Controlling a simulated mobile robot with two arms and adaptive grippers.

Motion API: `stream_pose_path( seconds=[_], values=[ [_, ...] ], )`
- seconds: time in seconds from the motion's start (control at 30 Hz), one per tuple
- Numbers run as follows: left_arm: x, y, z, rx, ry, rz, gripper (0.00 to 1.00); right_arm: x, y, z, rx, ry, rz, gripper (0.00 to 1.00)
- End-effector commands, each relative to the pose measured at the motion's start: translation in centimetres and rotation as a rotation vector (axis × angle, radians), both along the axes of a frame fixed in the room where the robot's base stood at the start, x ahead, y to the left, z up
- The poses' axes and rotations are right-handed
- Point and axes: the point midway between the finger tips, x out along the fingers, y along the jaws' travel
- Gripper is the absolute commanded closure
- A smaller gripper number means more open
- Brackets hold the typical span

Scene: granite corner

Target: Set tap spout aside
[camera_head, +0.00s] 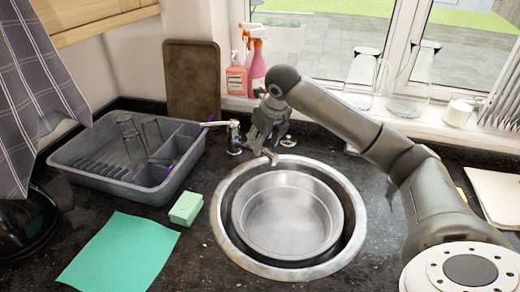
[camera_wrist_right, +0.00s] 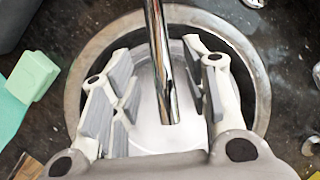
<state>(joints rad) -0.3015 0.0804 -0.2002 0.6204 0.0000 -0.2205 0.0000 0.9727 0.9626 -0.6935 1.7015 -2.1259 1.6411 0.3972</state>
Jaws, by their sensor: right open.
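The tap (camera_head: 234,138) stands behind the round sink (camera_head: 354,215), and its chrome spout (camera_head: 270,157) points over the sink's back rim. My right gripper (camera_head: 264,132) reaches down around the spout and hides most of it in the head view. In the right wrist view the spout (camera_wrist_right: 160,60) runs down from the top edge between the two fingers of the right gripper (camera_wrist_right: 155,55). The fingers are open, with a gap on each side of the spout. My left gripper is not in view.
A metal bowl (camera_head: 286,218) sits in the sink. A grey dish rack (camera_head: 100,165) holding glasses stands left, with a green sponge (camera_head: 186,207) and green cloth (camera_head: 120,252) in front. Soap bottles (camera_head: 237,76) and glass jars (camera_head: 412,85) line the windowsill behind.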

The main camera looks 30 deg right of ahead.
Motion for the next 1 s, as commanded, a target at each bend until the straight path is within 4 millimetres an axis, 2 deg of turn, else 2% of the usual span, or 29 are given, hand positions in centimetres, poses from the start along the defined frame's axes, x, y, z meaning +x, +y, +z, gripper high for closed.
stream_pose_path(
  seconds=[0.1,0.3,0.5,0.7,0.77,1.0],
  values=[
    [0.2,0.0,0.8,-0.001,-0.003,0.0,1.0,0.8,-0.1,-2.0,0.001,0.005,-0.002,0.57],
    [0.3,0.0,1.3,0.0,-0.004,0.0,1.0,1.9,-0.3,-4.6,0.0,0.002,-0.001,0.57],
    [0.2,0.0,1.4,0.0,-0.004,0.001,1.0,2.3,-0.4,-5.5,0.0,0.0,0.0,0.57],
    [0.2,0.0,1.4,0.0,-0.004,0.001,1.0,2.3,-0.4,-5.5,-0.001,0.0,0.0,0.57],
    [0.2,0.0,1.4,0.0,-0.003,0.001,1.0,2.3,-0.4,-5.5,-0.001,0.0,0.0,0.63],
    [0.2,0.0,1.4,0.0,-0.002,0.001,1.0,2.3,-0.4,-5.5,-0.001,-0.001,0.0,0.94]
  ],
)
